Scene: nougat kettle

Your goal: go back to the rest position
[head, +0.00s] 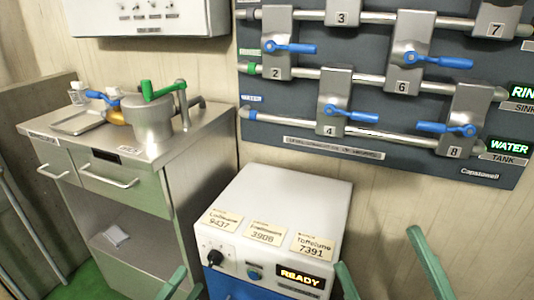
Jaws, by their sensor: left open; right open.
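My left gripper (183,284) shows at the bottom edge, left of the white box, with only its green fingertips in view. It is open and holds nothing that I can see. My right gripper (377,247) shows at the bottom right, its two green fingers wide apart and nothing between them. Both wrists are out of view. The steel kettle (150,128) with a green handle stands upright on the steel-topped cabinet (210,120), apart from both grippers.
A white box (285,192) with a READY display and several number cards stands in the middle. A dark wall panel (340,50) carries pipes and blue-levered valves. A tray (78,122) and small bottles sit left on the cabinet. Green floor (85,280) shows at lower left.

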